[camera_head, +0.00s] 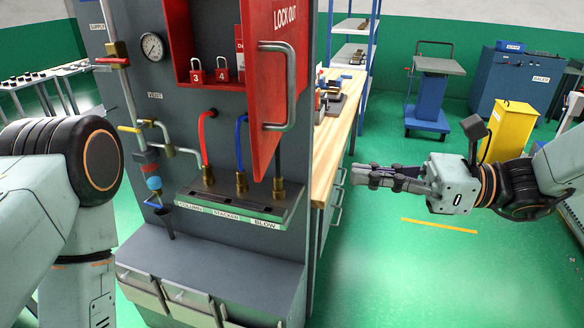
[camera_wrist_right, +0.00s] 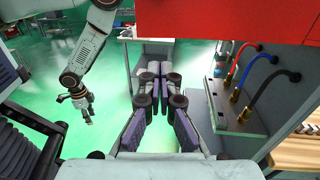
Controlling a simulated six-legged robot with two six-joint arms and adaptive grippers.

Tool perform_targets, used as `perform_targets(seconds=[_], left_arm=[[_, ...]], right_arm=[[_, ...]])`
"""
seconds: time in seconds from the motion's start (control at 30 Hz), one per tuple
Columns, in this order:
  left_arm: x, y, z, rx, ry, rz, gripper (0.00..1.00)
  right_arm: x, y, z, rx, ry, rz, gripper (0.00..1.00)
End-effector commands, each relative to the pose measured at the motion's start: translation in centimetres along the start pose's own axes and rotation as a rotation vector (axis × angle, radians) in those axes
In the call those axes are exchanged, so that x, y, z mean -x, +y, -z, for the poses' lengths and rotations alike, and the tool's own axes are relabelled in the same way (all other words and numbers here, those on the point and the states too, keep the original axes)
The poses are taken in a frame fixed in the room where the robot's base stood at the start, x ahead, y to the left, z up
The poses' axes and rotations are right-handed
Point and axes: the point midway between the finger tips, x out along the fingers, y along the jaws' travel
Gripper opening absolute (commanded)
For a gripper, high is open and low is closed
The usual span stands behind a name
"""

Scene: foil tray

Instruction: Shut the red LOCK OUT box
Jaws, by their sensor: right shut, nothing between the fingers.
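The red LOCK OUT box (camera_head: 204,84) is fixed to the grey panel. Its door (camera_head: 268,90) stands open, swung out to the right, with a grey bar handle (camera_head: 290,85) on its outer face.
Below the box, red and blue hoses (camera_head: 240,150) meet brass fittings above a labelled ledge (camera_head: 235,212). A wooden bench (camera_head: 328,150) stands behind the door. A trolley (camera_head: 430,95) and yellow bin (camera_head: 508,130) stand farther back. Green floor (camera_head: 370,270) is clear below my right gripper.

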Motion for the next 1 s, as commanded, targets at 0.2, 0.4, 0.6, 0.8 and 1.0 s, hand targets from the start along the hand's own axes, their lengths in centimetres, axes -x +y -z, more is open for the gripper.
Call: perform_targets(seconds=[0.2, 0.4, 0.6, 0.8, 1.0], left_arm=[[0.2, 0.0, 0.0, 0.000, 0.000, 0.000, 0.44], [0.4, 0.0, 0.0, 0.000, -0.001, 0.000, 0.44], [0.8, 0.0, 0.0, 0.000, 0.000, 0.000, 0.44], [1.2, 0.0, 0.0, 0.000, 0.000, 0.000, 0.44], [1.7, 0.0, 0.0, 0.000, 0.000, 0.000, 0.44]], right_arm=[[-2.3, 0.2, 0.1, 0.000, 0.005, -0.003, 0.00], [-4.3, 0.4, 0.0, 0.001, 0.004, -0.003, 0.00], [-6.4, 0.4, 0.0, 0.000, 0.005, -0.002, 0.00], [-8.6, 0.4, 0.0, 0.001, 0.005, -0.003, 0.00], [-10.3, 0.3, -0.1, 0.002, 0.004, -0.001, 0.00]])
